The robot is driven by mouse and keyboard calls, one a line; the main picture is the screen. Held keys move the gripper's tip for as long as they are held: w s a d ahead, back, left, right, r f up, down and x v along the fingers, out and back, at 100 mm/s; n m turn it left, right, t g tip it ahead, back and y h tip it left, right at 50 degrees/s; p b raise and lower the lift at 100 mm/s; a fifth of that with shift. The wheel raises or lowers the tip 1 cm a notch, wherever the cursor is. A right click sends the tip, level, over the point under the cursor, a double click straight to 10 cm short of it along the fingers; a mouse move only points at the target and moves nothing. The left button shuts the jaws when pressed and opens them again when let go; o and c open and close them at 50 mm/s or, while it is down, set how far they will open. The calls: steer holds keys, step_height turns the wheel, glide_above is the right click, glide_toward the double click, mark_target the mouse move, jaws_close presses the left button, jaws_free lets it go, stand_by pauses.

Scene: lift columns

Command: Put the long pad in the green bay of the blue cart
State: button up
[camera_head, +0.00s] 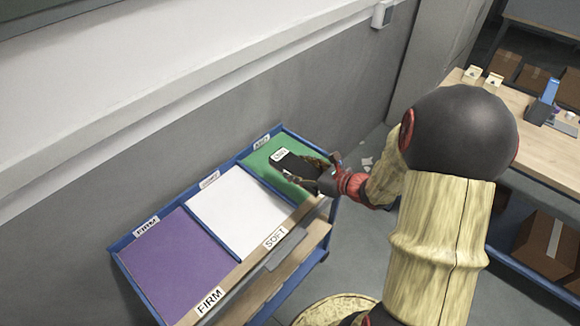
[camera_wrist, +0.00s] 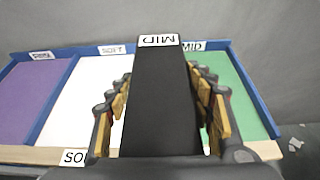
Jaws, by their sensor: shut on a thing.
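The long pad (camera_wrist: 160,105) is a black slab with a white MID label at its far end. In the wrist view it lies between the fingers of my gripper (camera_wrist: 163,100), which is shut on it. In the head view the pad (camera_head: 298,166) is over the green bay (camera_head: 262,158) of the blue cart (camera_head: 120,243). My gripper (camera_head: 312,172) reaches in from the right. In the wrist view the green bay (camera_wrist: 238,100) shows on the right, partly hidden by the pad and fingers. I cannot tell whether the pad touches the bay floor.
The white bay (camera_head: 238,210) labelled SOFT and the purple bay (camera_head: 175,262) labelled FIRM are empty. A grey wall stands behind the cart. A wooden table (camera_head: 550,160) with boxes stands at the right. Scraps lie on the floor near the cart.

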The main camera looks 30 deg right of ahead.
mark_target(293, 160)
steer(key=w+d+f+b, duration=0.1)
steer(key=w+f, duration=0.2)
steer(key=w, duration=0.1)
steer(key=w+d+f+b, duration=0.1)
steer(key=w+f, duration=0.2)
steer(key=w, duration=0.1)
steer(key=w+d+f+b, duration=0.1)
steer(key=w+f, duration=0.2)
steer(key=w, duration=0.1)
steer(key=shift+d, duration=0.25)
steer(key=shift+w+f, duration=0.1)
steer(key=shift+f, duration=0.1)
steer(key=shift+f+b, duration=0.85)
steer(key=shift+f, duration=0.65)
steer(key=shift+f, duration=0.15)
steer(key=o, duration=1.6)
steer(key=shift+c, duration=0.2)
